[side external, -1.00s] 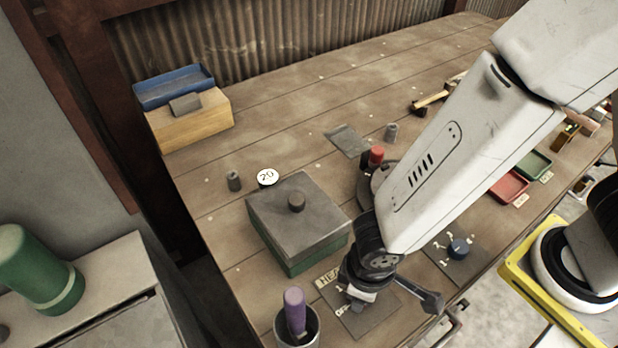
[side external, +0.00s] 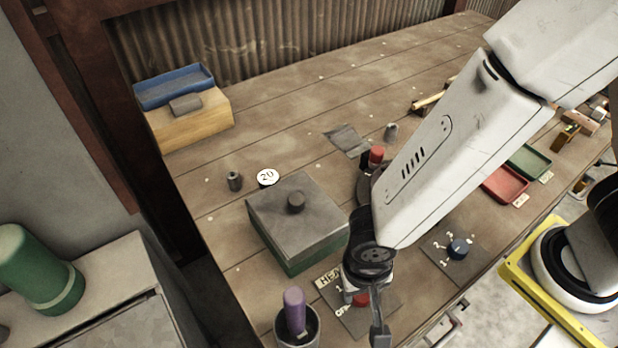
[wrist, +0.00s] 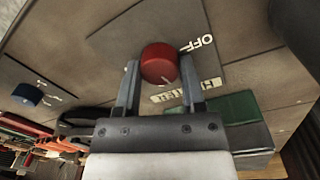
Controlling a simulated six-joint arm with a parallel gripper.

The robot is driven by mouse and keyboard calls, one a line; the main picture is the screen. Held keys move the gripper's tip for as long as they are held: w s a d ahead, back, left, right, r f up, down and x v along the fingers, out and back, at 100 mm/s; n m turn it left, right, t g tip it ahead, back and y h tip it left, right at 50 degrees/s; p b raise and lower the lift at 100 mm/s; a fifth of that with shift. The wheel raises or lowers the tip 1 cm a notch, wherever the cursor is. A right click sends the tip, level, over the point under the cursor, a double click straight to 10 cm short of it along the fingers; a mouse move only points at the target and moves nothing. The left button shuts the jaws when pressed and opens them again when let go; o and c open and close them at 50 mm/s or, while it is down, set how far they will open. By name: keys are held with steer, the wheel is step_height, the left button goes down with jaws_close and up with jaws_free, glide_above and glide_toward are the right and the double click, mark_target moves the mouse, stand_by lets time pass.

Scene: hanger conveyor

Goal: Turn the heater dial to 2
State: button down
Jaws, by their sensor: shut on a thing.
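The red heater dial (wrist: 160,63) sits between the two fingers of my gripper (wrist: 159,78) in the wrist view, and the gripper is shut on it. A short pale mark shows on the dial's lower right side. The word OFF (wrist: 198,44) is on the dark plate beside it, and the HEATER label (wrist: 186,91) is partly hidden by a finger. In the side view the red dial (side external: 361,299) shows just under my gripper (side external: 357,292), on the heater plate (side external: 352,319). A 1 shows left of the dial; I cannot see the 2.
A green box with a grey lid (side external: 300,222) stands close behind left. A cup (side external: 312,331) with a purple-handled tool (side external: 295,310) is close at left. A blue dial (side external: 458,249) is on another plate to the right. Red (side external: 505,186) and green (side external: 530,162) trays lie farther right.

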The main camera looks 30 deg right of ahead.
steer(key=m, duration=0.4)
steer(key=shift+m, duration=2)
steer(key=shift+c, duration=0.9)
jaws_free()
steer(key=shift+r, duration=0.1)
steer(key=shift+w+a+r, duration=0.1)
steer(key=shift+w+r, duration=0.05)
steer(key=shift+r, duration=3.65)
